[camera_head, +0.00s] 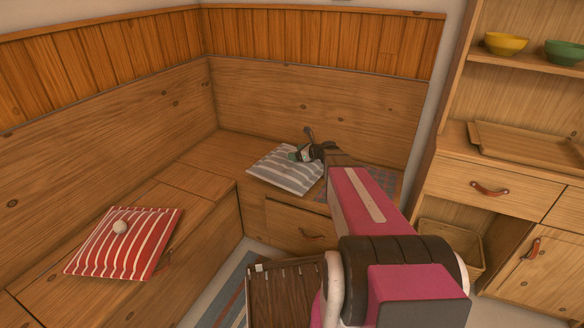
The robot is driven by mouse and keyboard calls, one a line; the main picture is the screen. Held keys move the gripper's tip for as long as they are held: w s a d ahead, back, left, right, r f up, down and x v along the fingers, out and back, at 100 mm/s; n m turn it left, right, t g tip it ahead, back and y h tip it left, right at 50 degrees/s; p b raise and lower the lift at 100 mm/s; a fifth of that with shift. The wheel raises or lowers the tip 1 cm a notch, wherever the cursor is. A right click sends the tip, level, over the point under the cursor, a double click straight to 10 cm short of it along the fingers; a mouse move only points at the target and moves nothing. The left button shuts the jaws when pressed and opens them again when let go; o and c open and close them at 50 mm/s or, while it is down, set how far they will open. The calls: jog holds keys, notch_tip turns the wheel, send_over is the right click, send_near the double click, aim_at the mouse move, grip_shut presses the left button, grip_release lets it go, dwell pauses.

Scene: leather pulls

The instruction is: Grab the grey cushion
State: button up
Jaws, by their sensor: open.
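The grey cushion (284,172) has white stripes and lies flat on the wooden corner bench, near the back corner. My gripper (299,150) is at the cushion's far right edge, at the end of my pink arm. It is open, with one finger sticking up behind the cushion. I cannot tell whether the gripper touches the cushion. My arm hides part of the bench to the right of the cushion.
A red striped cushion (105,250) with a small pale round object (120,227) on it lies on the left bench. A dark slatted wooden piece (284,295) stands in front. A cabinet with drawers (490,188) is at right. Wooden backrests (300,95) rise behind the bench.

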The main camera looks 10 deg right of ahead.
aim_at(289, 151)
jog(key=x, duration=0.5)
jog(key=shift+w+f, duration=0.15)
jog(key=shift+w, duration=0.35)
grip_shut()
